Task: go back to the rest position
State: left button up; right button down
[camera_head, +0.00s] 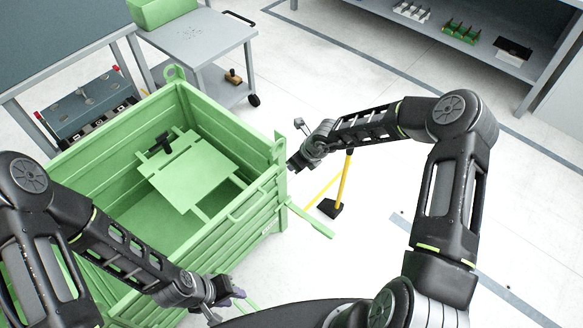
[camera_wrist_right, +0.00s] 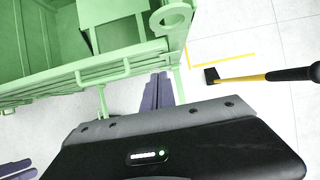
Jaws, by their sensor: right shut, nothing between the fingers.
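My right arm reaches in from the right. Its gripper (camera_head: 298,163) is beside the near right corner of a large green metal crate (camera_head: 262,196), outside it. In the right wrist view the gripper's purple-grey fingers (camera_wrist_right: 162,92) are together with nothing between them, close to the crate's side. My left gripper (camera_head: 232,296) is low in the head view, in front of the crate's near side. Its fingers are small and partly unclear, so I cannot tell whether they are open.
A green plate (camera_head: 190,172) with a black T-shaped part (camera_head: 160,145) is inside the crate. A yellow-handled hammer (camera_head: 341,185) is on the floor right of the crate. A grey cart (camera_head: 196,45) stands behind it, and a shelf (camera_head: 470,45) is at back right.

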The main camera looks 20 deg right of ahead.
dwell(0.6)
jog(key=s+a+f+n+g, duration=0.1)
jog(key=s+a+f+n, duration=0.1)
jog(key=s+n, duration=0.7)
jog(key=s+a+f+n+g+y, duration=0.1)
jog(key=s+a+n, duration=0.4)
jog(key=s+n, duration=0.4)
jog(key=s+a+f+n+g, duration=0.2)
jog(key=s+a+n, duration=0.2)
jog(key=s+n, duration=0.5)
jog(key=s, duration=0.5)
jog(key=shift+s+a+f+n, duration=0.25)
jog(key=shift+s+f+n, duration=0.05)
jog(key=shift+s, duration=0.1)
